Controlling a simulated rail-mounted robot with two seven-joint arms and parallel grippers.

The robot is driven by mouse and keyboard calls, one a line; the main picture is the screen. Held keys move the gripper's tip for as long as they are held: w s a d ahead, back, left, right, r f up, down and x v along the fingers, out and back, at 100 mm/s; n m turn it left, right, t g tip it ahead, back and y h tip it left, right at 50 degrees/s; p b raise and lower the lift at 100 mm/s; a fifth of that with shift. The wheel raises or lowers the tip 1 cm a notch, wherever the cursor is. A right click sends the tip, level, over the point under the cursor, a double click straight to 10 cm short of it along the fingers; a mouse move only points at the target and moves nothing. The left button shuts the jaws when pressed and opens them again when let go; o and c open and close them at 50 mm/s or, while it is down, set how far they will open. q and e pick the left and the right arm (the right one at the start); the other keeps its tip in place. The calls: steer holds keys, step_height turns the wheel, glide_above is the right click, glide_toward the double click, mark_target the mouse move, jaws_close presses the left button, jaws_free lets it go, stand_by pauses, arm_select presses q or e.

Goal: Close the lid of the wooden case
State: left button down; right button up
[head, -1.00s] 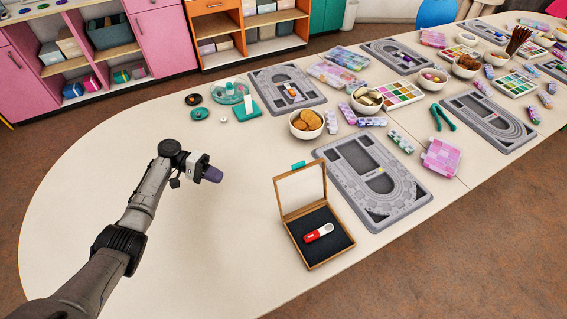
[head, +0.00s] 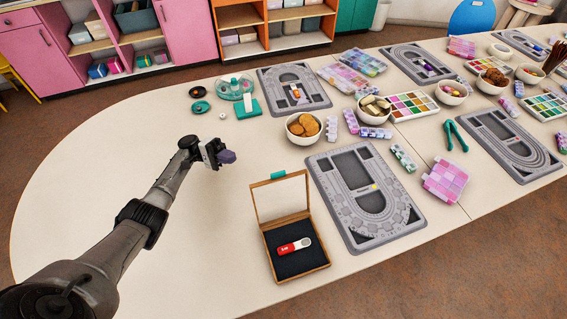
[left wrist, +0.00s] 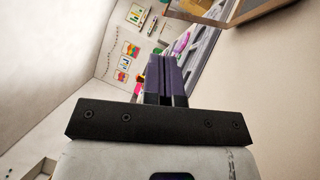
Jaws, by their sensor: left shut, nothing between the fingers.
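The wooden case (head: 266,238) stands near the front edge of the table, with its lid (head: 280,197) raised upright at the back. The lid has a wooden frame, a clear pane and a teal tab on top. A red and white object (head: 294,246) lies on the dark lining inside. My left gripper (head: 228,157) is shut and empty above the table, to the left of and behind the case, apart from the lid. In the left wrist view its fingers (left wrist: 166,80) are together, and part of a wooden frame (left wrist: 245,10) shows at the top. My right gripper is not in view.
A grey bead board (head: 400,222) lies just right of the case. The table (head: 90,160) is clear to the left and around the case's front.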

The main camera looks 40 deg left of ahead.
arm_select(q)
steer(key=s+p+x, duration=0.1)
steer(key=p+x, duration=0.3)
steer(key=x, duration=0.9)
steer(key=shift+s+d+r, duration=0.25)
steer(key=shift+s+d, duration=0.05)
steer(key=shift+d, duration=0.2)
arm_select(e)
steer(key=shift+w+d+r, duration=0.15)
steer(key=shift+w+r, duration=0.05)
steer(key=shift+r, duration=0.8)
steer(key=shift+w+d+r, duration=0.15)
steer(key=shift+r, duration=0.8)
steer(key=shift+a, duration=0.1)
